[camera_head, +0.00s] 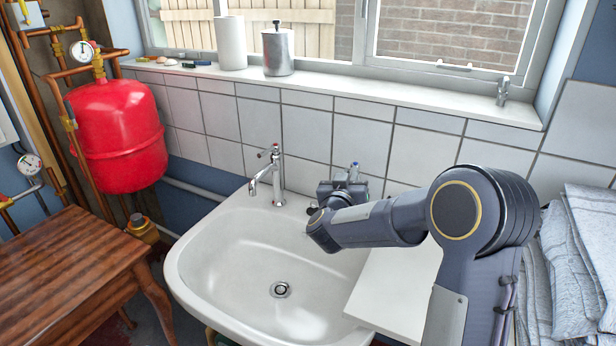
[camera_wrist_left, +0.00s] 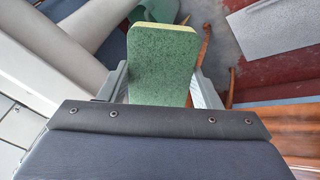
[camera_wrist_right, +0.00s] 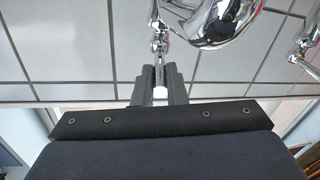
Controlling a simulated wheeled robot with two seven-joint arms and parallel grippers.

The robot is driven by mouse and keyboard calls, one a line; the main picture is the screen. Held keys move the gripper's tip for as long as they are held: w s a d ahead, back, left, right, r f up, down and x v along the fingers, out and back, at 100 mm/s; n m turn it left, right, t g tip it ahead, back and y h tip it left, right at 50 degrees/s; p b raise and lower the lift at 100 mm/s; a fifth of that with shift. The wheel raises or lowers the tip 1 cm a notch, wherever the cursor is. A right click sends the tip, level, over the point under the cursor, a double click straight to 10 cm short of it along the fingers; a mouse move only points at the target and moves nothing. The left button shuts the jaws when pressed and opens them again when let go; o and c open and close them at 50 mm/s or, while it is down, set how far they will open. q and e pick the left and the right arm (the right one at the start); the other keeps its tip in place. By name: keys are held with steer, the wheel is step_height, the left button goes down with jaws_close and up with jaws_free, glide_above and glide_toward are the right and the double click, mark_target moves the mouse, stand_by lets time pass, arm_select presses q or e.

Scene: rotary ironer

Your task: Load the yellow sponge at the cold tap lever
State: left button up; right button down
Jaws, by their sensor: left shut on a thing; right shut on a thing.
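The sponge (camera_wrist_left: 162,65) shows in the left wrist view with a green scouring face and a thin yellow edge. My left gripper (camera_wrist_left: 157,84) is shut on it; neither shows in the head view. The cold tap (camera_head: 354,167), with a blue mark, stands at the back right of the white basin, mostly hidden behind my right gripper (camera_head: 346,182). In the right wrist view, my right gripper (camera_wrist_right: 160,88) is shut on the slim lever (camera_wrist_right: 159,68) of a chrome tap. The lever's pale tip shows between the fingers.
The basin (camera_head: 225,245) is empty around its drain. A second tap with a red mark (camera_head: 270,170) stands left of the cold tap. A white board (camera_head: 400,285) lies at the right, folded cloths (camera_head: 575,260) beyond it. A wooden table (camera_head: 75,270) stands left.

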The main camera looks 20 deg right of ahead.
steer(key=shift+s+d+n+t+y+b, duration=0.2)
steer(key=shift+n+t+y+b, duration=0.1)
steer(key=shift+n+t+y, duration=0.15)
steer(key=shift+s+d+n+t+y+b, duration=0.15)
steer(key=shift+d+n+t+y+b, duration=0.15)
steer(key=shift+y, duration=0.25)
steer(key=shift+a, duration=0.1)
steer(key=c, duration=1.5)
jaws_free()
steer(key=shift+o, duration=0.2)
steer(key=v, duration=1.2)
steer(key=shift+r, duration=0.1)
